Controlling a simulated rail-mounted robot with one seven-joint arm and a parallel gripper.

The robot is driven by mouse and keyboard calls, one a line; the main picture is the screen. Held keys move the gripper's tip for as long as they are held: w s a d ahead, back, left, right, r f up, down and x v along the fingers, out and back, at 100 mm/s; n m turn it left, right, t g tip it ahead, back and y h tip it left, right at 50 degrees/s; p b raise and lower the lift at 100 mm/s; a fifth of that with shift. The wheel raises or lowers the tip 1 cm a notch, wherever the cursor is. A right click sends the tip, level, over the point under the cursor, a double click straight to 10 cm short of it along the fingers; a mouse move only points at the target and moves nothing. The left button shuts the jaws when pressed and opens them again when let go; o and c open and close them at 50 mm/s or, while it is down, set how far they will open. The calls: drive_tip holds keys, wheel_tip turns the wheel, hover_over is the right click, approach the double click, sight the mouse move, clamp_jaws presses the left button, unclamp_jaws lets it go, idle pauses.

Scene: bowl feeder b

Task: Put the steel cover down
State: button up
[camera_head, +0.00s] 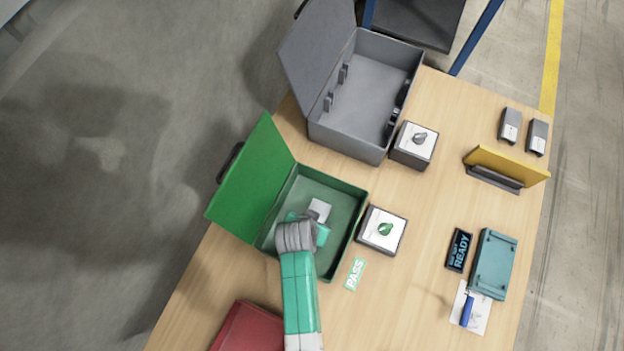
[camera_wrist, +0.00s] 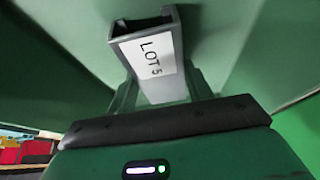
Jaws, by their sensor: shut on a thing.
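The steel cover is a grey channel-shaped piece with a white "LOT 5" label; it shows in the wrist view (camera_wrist: 148,52) and its white label shows in the head view (camera_head: 320,210). My gripper (camera_wrist: 162,92) is shut on the cover. In the head view my gripper (camera_head: 318,226) is inside the open green case (camera_head: 346,238), and the arm hides part of the case. Green case surfaces surround the cover in the wrist view. I cannot tell whether the cover touches the case floor.
An open grey case (camera_head: 345,110) stands behind. Two boxes with knobs, one grey (camera_head: 412,146) and one green (camera_head: 382,231), stand right of the cases. Two grey covers (camera_head: 510,126) lie far right, near a yellow holder (camera_head: 508,165). A red case (camera_head: 248,328) is in front.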

drive_tip(key=o, duration=1.3)
drive_tip(key=shift+f, duration=0.1)
drive_tip(key=p+v, duration=0.4)
drive_tip(key=v, duration=0.8)
drive_tip(key=shift+p, duration=0.4)
drive_tip(key=w+r+n+t+y, duration=0.1)
drive_tip(key=w+r+t, duration=0.55)
drive_tip(key=r, duration=0.95)
drive_tip(key=w+r+n+t, duration=0.1)
drive_tip(key=w+r+t, duration=0.2)
drive_tip(key=w+r, duration=0.9)
drive_tip(key=s+r+n+t, duration=0.1)
drive_tip(key=s+r+t, duration=0.15)
drive_tip(key=r, duration=0.95)
drive_tip(key=s+r+t, duration=0.2)
drive_tip(key=r+t, duration=0.1)
drive_tip(key=r, duration=0.8)
drive_tip(key=s+d+r+n+t, duration=0.1)
drive_tip(key=s+r+t, duration=0.2)
drive_tip(key=r, duration=0.6)
drive_tip(key=s+r+t, duration=0.2)
drive_tip(key=s+r, duration=0.4)
drive_tip(key=r, duration=0.3)
drive_tip(key=shift+s+d+r+n+t+y, duration=0.15)
drive_tip(key=shift+s+d+n+t+y, duration=0.05)
drive_tip(key=shift+d+n+t+y, duration=0.2)
